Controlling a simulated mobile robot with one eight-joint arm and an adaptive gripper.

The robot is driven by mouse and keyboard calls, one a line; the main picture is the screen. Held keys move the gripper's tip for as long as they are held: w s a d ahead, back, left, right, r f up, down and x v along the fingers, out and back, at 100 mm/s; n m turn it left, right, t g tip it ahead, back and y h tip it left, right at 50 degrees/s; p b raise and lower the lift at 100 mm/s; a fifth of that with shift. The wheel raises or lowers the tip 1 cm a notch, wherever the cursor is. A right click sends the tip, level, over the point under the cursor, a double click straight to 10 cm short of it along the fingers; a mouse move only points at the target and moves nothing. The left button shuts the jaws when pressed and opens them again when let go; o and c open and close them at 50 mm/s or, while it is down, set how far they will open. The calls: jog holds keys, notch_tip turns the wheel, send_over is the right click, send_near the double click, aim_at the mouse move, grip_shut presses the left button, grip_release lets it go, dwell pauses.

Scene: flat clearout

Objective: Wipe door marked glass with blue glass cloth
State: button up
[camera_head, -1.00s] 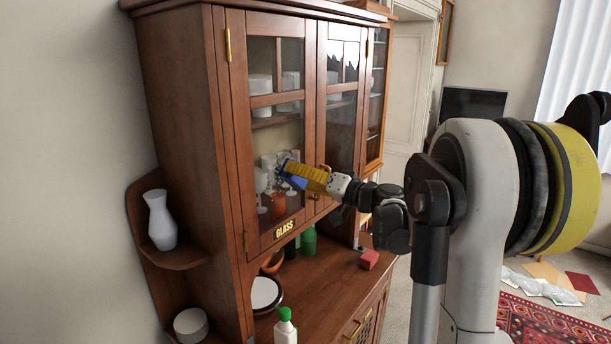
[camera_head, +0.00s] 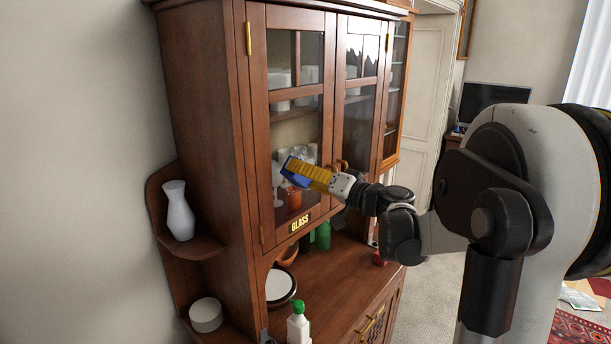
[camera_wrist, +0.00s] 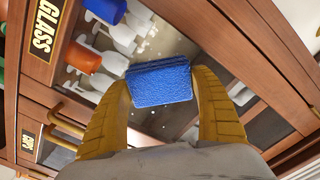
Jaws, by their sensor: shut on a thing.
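The door marked GLASS (camera_head: 256,150) is the left wooden door of the upper cabinet. It looks closed, with its label (camera_head: 300,222) on the bottom rail. My gripper (camera_head: 309,175), with yellow fingers, is shut on the blue glass cloth (camera_head: 289,181), at the lower pane of this door. In the wrist view the folded blue cloth (camera_wrist: 160,86) sits between both fingers, in front of the glass. Whether it touches the pane I cannot tell. Pale specks (camera_wrist: 150,42) show on the glass beside the cloth. Cups and glasses stand behind the pane.
A white vase (camera_head: 179,212) stands on the left side shelf.

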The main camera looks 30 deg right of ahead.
aim_at(312, 155)
notch_tip(312, 155, up, 2)
jog(key=shift+r+p, duration=0.1)
jog(key=shift+p, duration=0.4)
jog(key=shift+w+d+f+b, duration=0.15)
jog(key=shift+w+d, duration=0.35)
jog(key=shift+d, duration=0.85)
jog(key=shift+w+d+b, duration=0.3)
jog(key=shift+w+d, duration=0.15)
jog(key=shift+d, duration=0.85)
jog(key=shift+w+d+f+b, duration=0.15)
jog(key=shift+w+d, duration=0.35)
jog(key=shift+d, duration=0.85)
jog(key=shift+r, duration=0.15)
jog(key=v, duration=0.6)
jog(key=shift+a, duration=0.1)
jog(key=v, duration=0.3)
